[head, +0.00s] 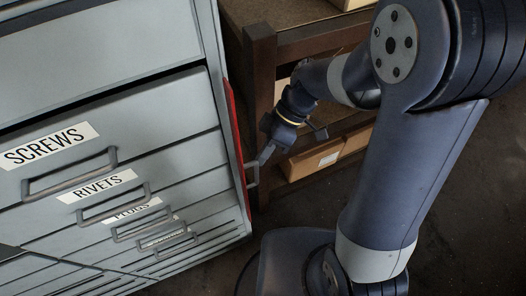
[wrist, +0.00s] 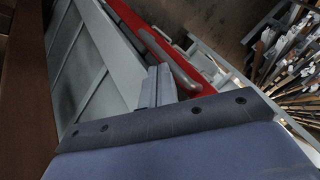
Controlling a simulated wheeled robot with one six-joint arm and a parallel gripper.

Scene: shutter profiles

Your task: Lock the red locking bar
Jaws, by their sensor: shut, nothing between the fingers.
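The red locking bar (head: 232,122) runs upright along the right front edge of the grey drawer cabinet (head: 185,85). In the wrist view the red bar (wrist: 136,25) runs diagonally, with a grey handle (wrist: 172,60) along it. In the head view a grey handle-like piece (head: 252,176) juts out beside the bar's lower part. My gripper (head: 264,156) is beside the bar, on its right. In the wrist view my gripper's fingers (wrist: 158,72) are together and empty, close to the bar and handle. Whether they touch the bar is unclear. The bar's lower end is partly hidden in the wrist view.
The cabinet has labelled drawers with protruding handles (head: 70,178), all seemingly closed. A brown wooden shelf (head: 262,75) with cardboard boxes (head: 312,160) stands behind my gripper. The wrist view shows a rack of long profiles (wrist: 285,60) at the right. Dark floor is open at lower right.

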